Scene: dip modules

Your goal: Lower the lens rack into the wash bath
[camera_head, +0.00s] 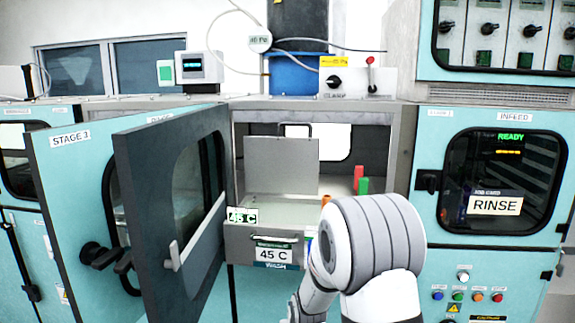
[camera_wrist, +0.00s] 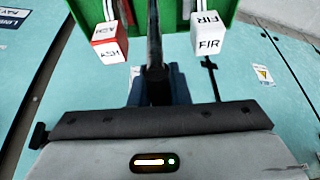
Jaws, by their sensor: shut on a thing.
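The lens rack (camera_wrist: 180,14) shows in the wrist view as a green frame at the top edge, with a red-and-white tag reading ASH and a white tag reading FIR. A dark upright bar runs between the tags down to my gripper (camera_wrist: 153,82), which is shut on it. The fingertips are partly hidden. In the head view my arm hides the gripper and most of the rack. The wash bath (camera_head: 236,247) is a grey tank labelled 45 C in the open middle bay. Its pale inside shows, with a grey panel standing upright behind it.
A dark-framed door (camera_head: 180,262) with a window stands open left of the bath. Red and green upright pieces (camera_head: 362,186) stand at the bay's right. A closed RINSE cabinet (camera_head: 425,255) is on the right. The wrist view shows teal panels below the rack.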

